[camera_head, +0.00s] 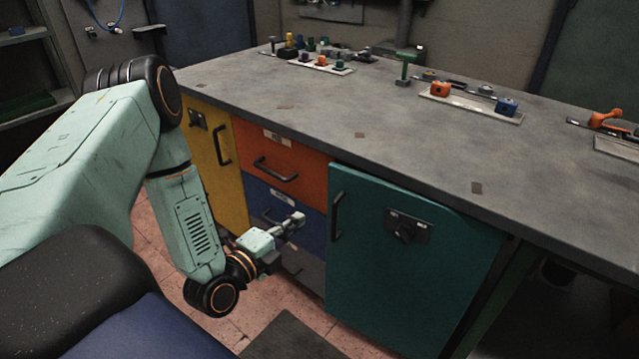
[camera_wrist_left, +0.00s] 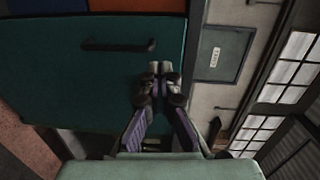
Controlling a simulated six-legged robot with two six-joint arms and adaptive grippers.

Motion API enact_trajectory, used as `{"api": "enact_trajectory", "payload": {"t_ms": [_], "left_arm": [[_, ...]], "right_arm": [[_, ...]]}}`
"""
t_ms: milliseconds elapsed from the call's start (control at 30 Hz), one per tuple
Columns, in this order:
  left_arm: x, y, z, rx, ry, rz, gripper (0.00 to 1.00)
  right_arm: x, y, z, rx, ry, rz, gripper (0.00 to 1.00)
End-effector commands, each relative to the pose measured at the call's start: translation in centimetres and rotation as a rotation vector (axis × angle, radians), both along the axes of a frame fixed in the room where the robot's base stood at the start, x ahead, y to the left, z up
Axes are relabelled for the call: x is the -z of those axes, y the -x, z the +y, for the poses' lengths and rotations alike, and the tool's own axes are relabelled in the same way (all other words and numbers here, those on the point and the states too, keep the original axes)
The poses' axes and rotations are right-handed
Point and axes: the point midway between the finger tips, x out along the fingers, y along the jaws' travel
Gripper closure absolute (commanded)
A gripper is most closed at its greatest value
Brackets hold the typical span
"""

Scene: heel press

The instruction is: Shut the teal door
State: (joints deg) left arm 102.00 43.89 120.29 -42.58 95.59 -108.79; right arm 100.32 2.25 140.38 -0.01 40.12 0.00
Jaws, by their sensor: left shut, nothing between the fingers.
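The teal door (camera_head: 400,265) is on the front of the workbench, to the right of the drawers. It has a dark vertical handle (camera_head: 337,215) near its left edge and a dark plate with a knob (camera_head: 408,228). I cannot tell how wide any gap behind it is. My left gripper (camera_head: 297,219) is shut and empty, in front of the blue drawer and left of the handle in the head view. In the left wrist view the fingers (camera_wrist_left: 160,70) overlap the teal door (camera_wrist_left: 80,85); contact is unclear. My right gripper is out of view.
The bench has a yellow door (camera_head: 217,165), an orange drawer (camera_head: 285,150), a blue drawer (camera_head: 262,200) and a grey drawer below. The grey bench top (camera_head: 390,140) carries several small parts on plates. A dark mat (camera_head: 290,338) lies on the tiled floor before the door.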

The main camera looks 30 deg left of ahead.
Motion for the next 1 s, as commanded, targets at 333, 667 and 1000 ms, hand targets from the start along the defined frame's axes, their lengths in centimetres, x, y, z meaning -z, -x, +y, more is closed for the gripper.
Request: {"api": "enact_trajectory", "payload": {"t_ms": [333, 667, 1000], "left_arm": [[-1.7, -2.2, 0.7, -0.03, -0.036, -0.086, 1.0], [-1.6, -8.2, 0.7, -0.03, -0.036, -0.086, 1.0], [-1.6, -13.3, 0.8, -0.033, -0.036, -0.082, 1.0]], "right_arm": [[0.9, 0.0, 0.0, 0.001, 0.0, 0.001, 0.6], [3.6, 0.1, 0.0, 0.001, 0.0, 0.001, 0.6], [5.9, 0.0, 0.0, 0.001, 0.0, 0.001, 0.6]]}}
